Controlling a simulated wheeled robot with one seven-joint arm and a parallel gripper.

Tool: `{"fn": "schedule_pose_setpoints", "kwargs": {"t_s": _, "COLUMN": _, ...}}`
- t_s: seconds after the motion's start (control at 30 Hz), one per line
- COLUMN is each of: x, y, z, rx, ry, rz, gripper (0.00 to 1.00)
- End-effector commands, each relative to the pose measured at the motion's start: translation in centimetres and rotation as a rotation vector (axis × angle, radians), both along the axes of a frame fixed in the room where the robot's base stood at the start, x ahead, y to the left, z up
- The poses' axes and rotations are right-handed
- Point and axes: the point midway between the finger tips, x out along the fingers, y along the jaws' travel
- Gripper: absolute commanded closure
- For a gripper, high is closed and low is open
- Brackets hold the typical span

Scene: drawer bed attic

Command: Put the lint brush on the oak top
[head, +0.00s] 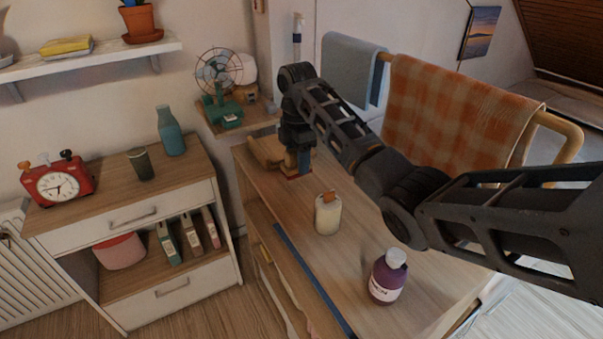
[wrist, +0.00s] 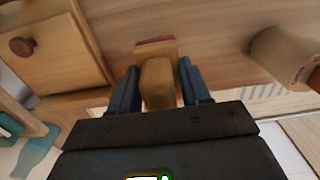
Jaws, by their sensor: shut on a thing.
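My gripper (head: 297,160) points down over the far end of the wooden top at the centre. In the wrist view its blue fingers (wrist: 160,88) are shut on both sides of a tan wooden piece with a reddish end (wrist: 158,72), apparently the lint brush. In the head view, the brush (head: 298,174) is mostly hidden by the fingers; its reddish end is low, at or just above the surface. I cannot tell whether it touches.
A small wooden box with a knob (wrist: 60,45) stands close left of my gripper. A cabinet (head: 95,197) at left holds a red clock (head: 58,183), a dark cup (head: 140,163) and a blue bottle (head: 171,130). A checked cloth (head: 450,120) hangs on a rail at right.

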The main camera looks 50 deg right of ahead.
Motion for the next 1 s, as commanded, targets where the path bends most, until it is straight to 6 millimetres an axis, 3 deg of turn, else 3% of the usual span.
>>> {"fn": "schedule_pose_setpoints", "kwargs": {"t_s": 0.33, "x": -0.1, "y": 0.0, "z": -3.7, "rx": 0.0, "ry": 0.001, "rz": -0.001, "gripper": 0.86}}
{"fn": "schedule_pose_setpoints", "kwargs": {"t_s": 0.7, "x": 0.0, "y": 0.0, "z": -4.2, "rx": 0.0, "ry": 0.0, "rz": -0.001, "gripper": 0.86}}
{"fn": "schedule_pose_setpoints", "kwargs": {"t_s": 0.73, "x": 0.0, "y": 0.0, "z": -4.2, "rx": 0.0, "ry": 0.0, "rz": -0.001, "gripper": 0.52}}
{"fn": "schedule_pose_setpoints", "kwargs": {"t_s": 1.0, "x": 0.0, "y": 0.0, "z": -4.1, "rx": 0.0, "ry": 0.0, "rz": -0.001, "gripper": 0.27}}
